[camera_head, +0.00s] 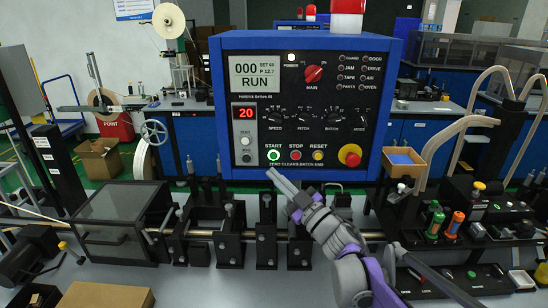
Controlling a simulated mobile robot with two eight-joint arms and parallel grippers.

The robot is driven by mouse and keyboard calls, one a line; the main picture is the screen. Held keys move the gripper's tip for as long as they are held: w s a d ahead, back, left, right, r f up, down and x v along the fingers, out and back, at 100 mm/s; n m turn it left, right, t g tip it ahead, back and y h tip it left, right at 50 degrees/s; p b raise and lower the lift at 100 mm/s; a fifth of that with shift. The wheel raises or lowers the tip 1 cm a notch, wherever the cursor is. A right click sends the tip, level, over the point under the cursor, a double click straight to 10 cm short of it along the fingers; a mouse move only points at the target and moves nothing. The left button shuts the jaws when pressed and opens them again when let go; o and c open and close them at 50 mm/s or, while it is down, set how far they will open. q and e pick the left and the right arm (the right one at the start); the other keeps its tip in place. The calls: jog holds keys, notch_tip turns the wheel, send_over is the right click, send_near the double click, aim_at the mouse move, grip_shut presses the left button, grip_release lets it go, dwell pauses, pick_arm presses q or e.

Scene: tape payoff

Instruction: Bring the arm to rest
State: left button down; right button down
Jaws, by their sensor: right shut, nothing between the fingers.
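My right gripper (283,184) reaches up and to the left from the lower right, its grey fingers closed together with nothing between them. Its tip shows just below the blue control panel (218,100), near the row of buttons. I cannot tell from this view whether it touches anything. The green START button (273,155) is lit, and the screen (249,76) reads 000 and RUN. The red counter (244,112) shows 20. My left gripper is not in view.
A rail with black brackets (230,245) runs across behind my right arm. A dark clear-sided box (122,205) stands at left, and a cardboard piece (105,296) lies at front left. The grey bench (240,288) is clear at front centre.

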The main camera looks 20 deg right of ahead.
dwell(0.3)
jog(key=s+f+m+g+h, duration=0.7)
jog(key=s+f+m+h, duration=0.3)
jog(key=f, duration=0.3)
jog(key=s+a+f+g+y, duration=0.1)
jog(key=s+a+f+g, duration=0.1)
jog(key=s+f, duration=0.3)
jog(key=s+a+f+g+y, duration=0.1)
jog(key=s+a+f+g, duration=0.2)
jog(key=s, duration=0.4)
jog(key=s+a+f+n+g+y, duration=0.1)
jog(key=s+a+f+g, duration=0.2)
jog(key=s+f, duration=0.3)
jog(key=shift+s+a+f+y, duration=0.1)
jog(key=shift+a+f+y, duration=0.3)
jog(key=shift+f, duration=0.3)
